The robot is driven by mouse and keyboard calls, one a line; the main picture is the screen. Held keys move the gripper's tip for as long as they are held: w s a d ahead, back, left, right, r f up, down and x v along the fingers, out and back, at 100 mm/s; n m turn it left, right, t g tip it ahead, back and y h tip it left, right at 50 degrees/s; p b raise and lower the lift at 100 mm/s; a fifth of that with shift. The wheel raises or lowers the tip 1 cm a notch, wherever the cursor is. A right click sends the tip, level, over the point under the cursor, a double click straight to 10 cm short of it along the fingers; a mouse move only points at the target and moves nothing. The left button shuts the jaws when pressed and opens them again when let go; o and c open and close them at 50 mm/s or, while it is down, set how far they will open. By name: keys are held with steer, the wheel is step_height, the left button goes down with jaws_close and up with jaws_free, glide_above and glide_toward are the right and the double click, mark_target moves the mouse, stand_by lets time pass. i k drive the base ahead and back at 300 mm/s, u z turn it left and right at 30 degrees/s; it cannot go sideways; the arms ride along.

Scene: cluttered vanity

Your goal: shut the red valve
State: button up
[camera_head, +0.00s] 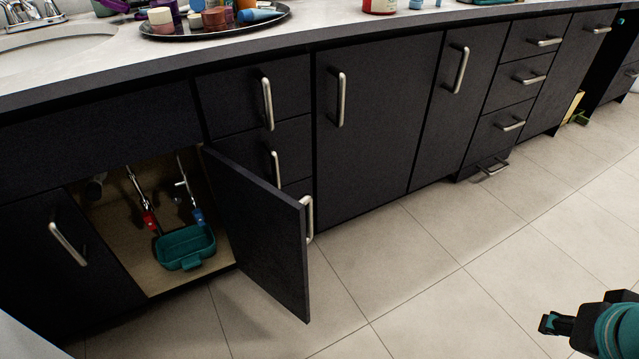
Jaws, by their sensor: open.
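The red valve (149,221) is on a metal supply pipe inside the open under-sink cabinet at the left. A blue valve (198,216) is on another pipe to its right. A teal bin (186,248) sits on the cabinet floor in front of and below the valves. The red valve's exact handle position is too small to tell. My gripper (548,324) is at the lower right corner, over the tile floor, far from the cabinet. It is open and empty, only partly in view.
The open cabinet door (262,232) sticks out to the right of the opening, between the valves and my gripper. The left door (65,262) is closed. Closed drawers and doors with metal handles line the vanity. A cluttered dark tray (215,32) stands on the counter.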

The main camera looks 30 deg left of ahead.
mark_target(149, 218)
steer(key=z, duration=0.55)
steer(key=i, duration=2)
steer(key=u, duration=4.05)
steer(key=i, duration=0.6)
steer(key=z, duration=1.4)
